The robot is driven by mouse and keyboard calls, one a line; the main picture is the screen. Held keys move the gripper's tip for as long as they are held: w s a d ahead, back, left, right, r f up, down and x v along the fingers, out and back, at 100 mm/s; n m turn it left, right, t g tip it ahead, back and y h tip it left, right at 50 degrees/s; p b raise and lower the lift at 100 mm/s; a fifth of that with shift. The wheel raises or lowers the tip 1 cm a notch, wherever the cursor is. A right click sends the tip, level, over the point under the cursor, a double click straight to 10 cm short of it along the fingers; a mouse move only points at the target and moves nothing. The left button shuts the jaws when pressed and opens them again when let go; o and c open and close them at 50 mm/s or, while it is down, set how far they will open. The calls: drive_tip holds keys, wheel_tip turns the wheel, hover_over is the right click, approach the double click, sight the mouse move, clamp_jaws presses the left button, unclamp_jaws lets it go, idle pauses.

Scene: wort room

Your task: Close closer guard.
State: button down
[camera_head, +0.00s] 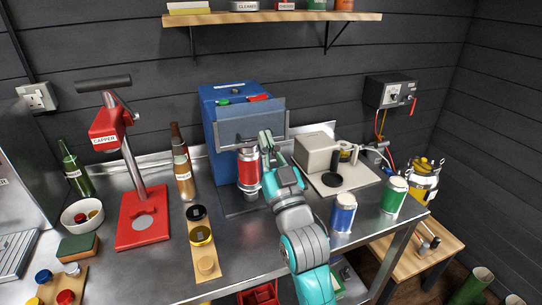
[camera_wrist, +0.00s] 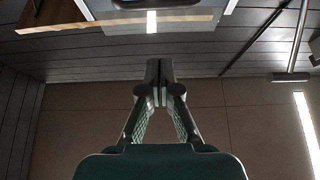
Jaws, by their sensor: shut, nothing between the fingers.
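The closer is a blue box-shaped machine (camera_head: 208,100) with a green and a red button on top, at the back middle of the bench. Its guard, a grey see-through panel (camera_head: 235,130), stands out at the front, raised. A red can (camera_head: 248,170) stands below the guard and is uncovered. My gripper (camera_head: 266,140) is at the right part of the guard's lower edge, fingers pointing up. I cannot tell whether it touches the guard. In the wrist view my gripper (camera_wrist: 160,72) is shut with nothing between the fingertips.
A red capper (camera_head: 143,218) and bottles stand to the left. A beige device (camera_head: 315,152) stands close on the right, with blue (camera_head: 343,215) and green (camera_head: 391,195) cans nearer the front. A wooden shelf (camera_head: 270,17) hangs above. A strip with dark and yellow lids (camera_head: 207,266) lies in front.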

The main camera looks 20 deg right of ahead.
drive_tip(key=shift+w+f, duration=0.3)
drive_tip(key=shift+w, duration=0.45)
drive_tip(key=shift+w+f, duration=0.3)
drive_tip(key=shift+w, duration=0.5)
drive_tip(key=shift+w+f, duration=0.3)
drive_tip(key=shift+w, duration=0.45)
wheel_tip(320, 180, down, 12)
drive_tip(key=shift+f, duration=0.1)
